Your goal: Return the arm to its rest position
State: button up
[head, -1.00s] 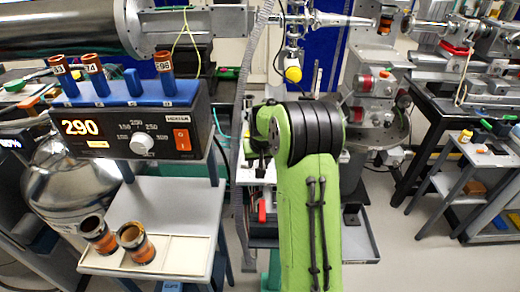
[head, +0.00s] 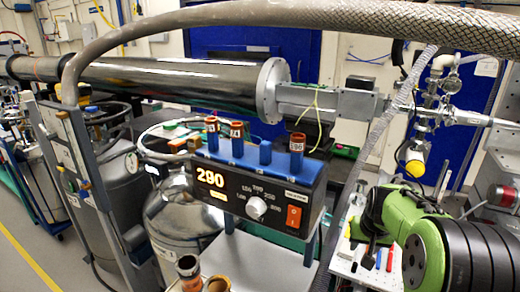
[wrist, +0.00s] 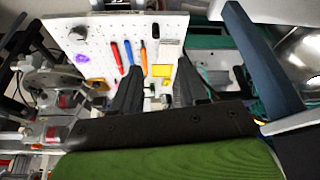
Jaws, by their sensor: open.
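My green and black arm (head: 440,240) shows at the lower right of the head view, folded, with its lower part cut off by the frame. In the wrist view, my gripper (wrist: 158,68) has its two dark fingers apart with nothing held between them. Beyond the fingers is a white perforated board (wrist: 95,55) carrying red, blue and orange tools (wrist: 128,52) and a yellow piece (wrist: 161,71). The fingers appear apart from the board, though the exact gap is hard to tell. The board (head: 345,268) also shows beside my arm in the head view.
A heater controller (head: 245,195) reading 290 stands left of my arm, with labelled vials (head: 212,133) in the blue block on top. Two open vials (head: 188,268) are below it. A braided hose (head: 300,14) crosses the top. A steel vessel (head: 180,225) stands behind the controller.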

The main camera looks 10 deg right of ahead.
jog(key=s+a+r+n, duration=0.2)
jog(key=s+a+r, duration=0.45)
jog(key=a, duration=0.25)
jog(key=s+a+r+n+y+p, duration=0.1)
jog(key=s+a, duration=0.4)
jog(key=s, duration=0.4)
jog(key=s+a+r+n+t+y+p, duration=0.1)
jog(key=s+a+n, duration=0.1)
jog(key=s+a, duration=0.3)
jog(key=s, duration=0.4)
jog(key=shift+s+a+r, duration=0.25)
jog(key=shift+s+r, duration=0.05)
jog(key=shift+r, duration=0.1)
